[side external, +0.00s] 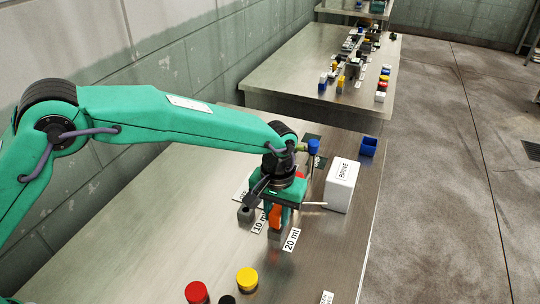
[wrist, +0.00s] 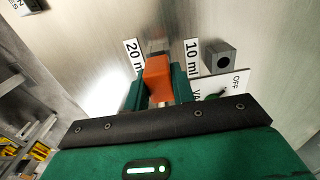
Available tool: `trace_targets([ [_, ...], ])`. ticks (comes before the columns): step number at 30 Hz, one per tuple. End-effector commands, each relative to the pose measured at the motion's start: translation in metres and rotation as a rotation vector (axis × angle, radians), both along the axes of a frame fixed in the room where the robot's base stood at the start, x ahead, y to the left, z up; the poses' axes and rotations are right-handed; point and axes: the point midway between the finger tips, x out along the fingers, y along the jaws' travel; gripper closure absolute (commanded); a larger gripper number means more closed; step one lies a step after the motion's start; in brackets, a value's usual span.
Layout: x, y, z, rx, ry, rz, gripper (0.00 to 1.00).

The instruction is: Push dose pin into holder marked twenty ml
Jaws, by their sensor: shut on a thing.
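My gripper (side external: 276,208) points down and is shut on the orange dose pin (side external: 275,219). In the wrist view the orange pin (wrist: 157,76) sits between the two green fingers. Directly below the pin in the side view is the grey holder (side external: 274,234) beside the "20 ml" label (side external: 291,239). The pin hides most of that holder in the wrist view, so I cannot tell how far the pin is inside it. The grey "10 ml" holder (wrist: 220,57) stands to the right in the wrist view, its hole empty.
A white "BRINE" box (side external: 341,186) stands close to the right of my gripper, with a blue bin (side external: 368,147) behind. A valve card marked "OFF" (wrist: 236,82) lies near the 10 ml holder. Red (side external: 197,292) and yellow (side external: 247,280) round pieces stand in front.

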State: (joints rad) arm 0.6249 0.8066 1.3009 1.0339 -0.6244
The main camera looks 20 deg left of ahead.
Motion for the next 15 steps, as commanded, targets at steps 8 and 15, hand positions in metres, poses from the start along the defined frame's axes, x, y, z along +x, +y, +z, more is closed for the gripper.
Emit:
trace_targets([
  [8, -0.0002, 0.0001, -0.0054, 0.001, 0.001, 0.0, 0.97],
  [15, -0.0002, 0.0001, -0.0094, 0.001, 0.001, 0.0, 0.97],
])
